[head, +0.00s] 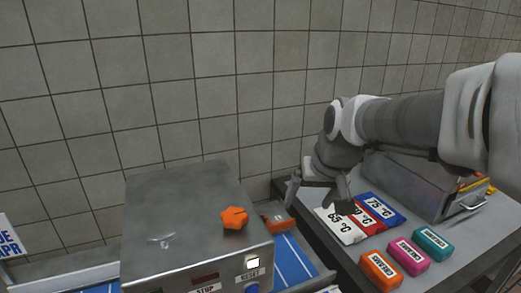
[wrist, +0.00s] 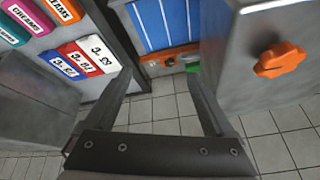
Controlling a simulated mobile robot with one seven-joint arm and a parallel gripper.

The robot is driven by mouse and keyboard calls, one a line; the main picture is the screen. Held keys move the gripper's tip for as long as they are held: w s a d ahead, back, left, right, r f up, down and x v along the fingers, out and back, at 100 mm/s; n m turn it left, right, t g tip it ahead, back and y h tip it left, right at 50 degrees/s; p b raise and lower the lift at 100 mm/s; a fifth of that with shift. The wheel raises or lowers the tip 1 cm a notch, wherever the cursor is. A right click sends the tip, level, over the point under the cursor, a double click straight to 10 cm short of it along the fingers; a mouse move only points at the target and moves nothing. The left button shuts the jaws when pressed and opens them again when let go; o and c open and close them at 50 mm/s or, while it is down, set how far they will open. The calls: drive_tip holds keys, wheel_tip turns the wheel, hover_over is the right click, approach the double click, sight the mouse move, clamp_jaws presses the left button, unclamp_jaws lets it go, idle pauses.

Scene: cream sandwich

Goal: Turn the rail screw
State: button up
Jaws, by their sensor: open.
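An orange star-shaped knob (head: 234,217) sits on the grey metal machine box; it also shows at the right of the wrist view (wrist: 280,60). A smaller orange part (head: 278,220) lies at the blue belt beside the box. In the wrist view it is an orange bar (wrist: 168,58) with small round details, across the belt's end. I cannot tell for sure which of these is the rail screw. My gripper (head: 317,193) is open and empty, right of the box and near the temperature cards. In the wrist view its fingers (wrist: 160,82) are apart, with the orange bar between and beyond them.
The blue belt (head: 291,262) runs beside the machine box (head: 165,205). On the right table (head: 440,265) lie white, red and blue temperature cards (head: 341,226) and orange, pink and teal blocks (head: 408,255). A metal toolbox (head: 410,185) stands behind them. A tiled wall closes the back.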

drive_tip(key=w+a+f+p, duration=0.1)
drive_tip(key=w+a+f, duration=0.25)
drive_tip(key=w, duration=0.35)
drive_tip(key=w+a+f+n+p, duration=0.1)
drive_tip(key=w+a+f+p, duration=0.15)
drive_tip(key=w+f, duration=0.35)
drive_tip(key=w+a+f, duration=0.3)
drive_tip(key=w+f, duration=0.1)
drive_tip(key=w, duration=0.4)
drive_tip(key=shift+h, duration=0.4)
drive_tip(key=p+x, duration=0.2)
drive_tip(key=x, duration=1.4)
drive_tip(key=shift+a+f, duration=0.15)
drive_tip(key=shift+f, duration=0.15)
drive_tip(key=shift+s, duration=0.1)
drive_tip(key=c, duration=1.4)
